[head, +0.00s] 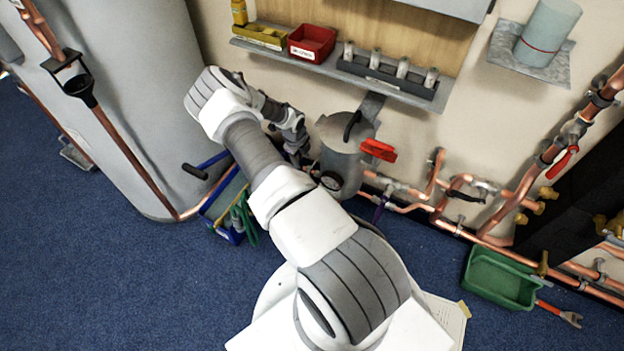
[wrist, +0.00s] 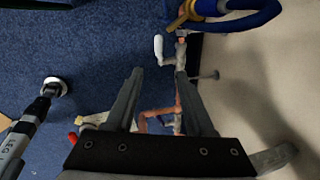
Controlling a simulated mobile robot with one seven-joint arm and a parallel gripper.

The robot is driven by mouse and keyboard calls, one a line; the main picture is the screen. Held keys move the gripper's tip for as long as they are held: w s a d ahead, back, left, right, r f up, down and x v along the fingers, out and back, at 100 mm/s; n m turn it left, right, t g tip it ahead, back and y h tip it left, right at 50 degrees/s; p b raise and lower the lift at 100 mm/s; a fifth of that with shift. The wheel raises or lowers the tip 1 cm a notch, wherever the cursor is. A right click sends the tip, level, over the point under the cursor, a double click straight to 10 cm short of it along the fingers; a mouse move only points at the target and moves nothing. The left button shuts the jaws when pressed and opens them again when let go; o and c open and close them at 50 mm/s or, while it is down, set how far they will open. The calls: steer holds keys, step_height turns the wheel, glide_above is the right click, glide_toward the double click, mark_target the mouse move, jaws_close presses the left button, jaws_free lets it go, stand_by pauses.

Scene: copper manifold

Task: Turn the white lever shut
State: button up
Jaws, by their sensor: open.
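The white lever (wrist: 159,48) shows in the wrist view at the top centre, beside a fitting on a copper pipe (wrist: 180,103). It lies beyond my fingertips, with a gap between. My gripper (wrist: 159,72) is open, and nothing is held between its two grey fingers. In the head view my gripper (head: 298,152) hangs left of the grey canister, near the wall and under the shelf. I cannot make out the white lever in the head view; my arm and the canister cover part of the low pipework.
The grey canister (head: 342,150) with a red handle (head: 378,150) stands close right of my gripper. A blue tool caddy (head: 229,213) is to the left. The shelf (head: 340,72) is above. A green tray (head: 500,279) sits at right. Blue carpet at left is open.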

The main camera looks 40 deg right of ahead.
steer(key=shift+n, duration=0.4)
steer(key=b+x, duration=0.2)
steer(key=x, duration=0.3)
steer(key=b+x, duration=0.3)
steer(key=x, duration=0.3)
steer(key=s+b+x, duration=0.1)
steer(key=b+x, duration=0.1)
steer(key=x, duration=0.4)
steer(key=shift+f+b, duration=0.3)
steer(key=shift+b, duration=0.05)
jaws_close()
steer(key=shift+w, duration=0.1)
